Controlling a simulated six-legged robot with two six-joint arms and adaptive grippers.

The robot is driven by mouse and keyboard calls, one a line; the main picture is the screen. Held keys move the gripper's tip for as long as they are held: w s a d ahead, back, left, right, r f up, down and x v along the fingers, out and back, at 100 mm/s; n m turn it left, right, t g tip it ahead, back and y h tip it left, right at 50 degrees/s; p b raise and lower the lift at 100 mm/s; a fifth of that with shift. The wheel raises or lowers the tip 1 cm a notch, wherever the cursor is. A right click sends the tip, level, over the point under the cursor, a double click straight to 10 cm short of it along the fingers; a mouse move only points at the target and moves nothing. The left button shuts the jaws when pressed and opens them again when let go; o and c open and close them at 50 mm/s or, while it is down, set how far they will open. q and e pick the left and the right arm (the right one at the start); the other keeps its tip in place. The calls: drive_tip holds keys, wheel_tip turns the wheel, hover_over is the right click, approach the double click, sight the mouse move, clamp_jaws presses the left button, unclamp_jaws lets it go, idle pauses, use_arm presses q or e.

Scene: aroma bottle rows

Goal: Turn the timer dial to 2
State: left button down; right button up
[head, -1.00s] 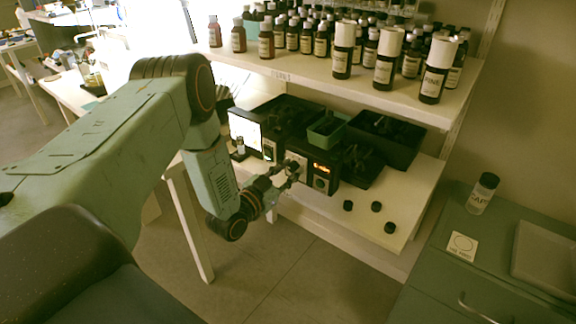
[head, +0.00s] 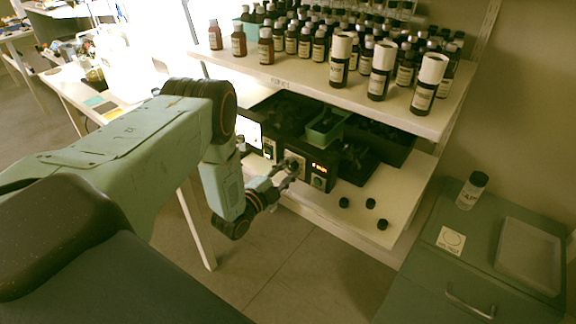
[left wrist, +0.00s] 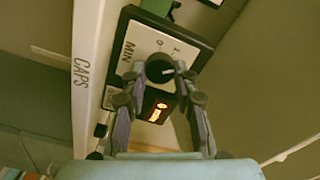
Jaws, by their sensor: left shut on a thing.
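The timer is a dark box on the lower shelf, with a pale dial plate (head: 297,158) and a lit orange display (head: 319,168). In the left wrist view the plate (left wrist: 146,40) carries the word MIN and small numbers, with 0 readable. The dark round dial (left wrist: 160,69) sits on it, above the orange display (left wrist: 158,112). My left gripper (left wrist: 160,76) is shut on the dial, one finger on each side. In the head view my left gripper (head: 288,170) reaches the timer's front and hides most of the dial. My right gripper is not in view.
Bottles (head: 305,42) crowd the upper shelf (head: 300,75), just above. A green bin (head: 324,128) stands behind the timer. Several black caps (head: 370,203) lie on the lower shelf to the right. A lone bottle (head: 472,190) stands on the green cabinet (head: 425,265). The shelf edge reads CAPS (left wrist: 82,80).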

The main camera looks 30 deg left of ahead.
use_arm(q)
drive_tip(key=shift+m+p, duration=0.5)
drive_tip(key=shift+m, duration=0.7)
drive_tip(key=c, duration=1)
unclamp_jaws()
drive_tip(key=s, duration=0.8)
drive_tip(key=s+a, duration=0.1)
drive_tip(key=s, duration=0.3)
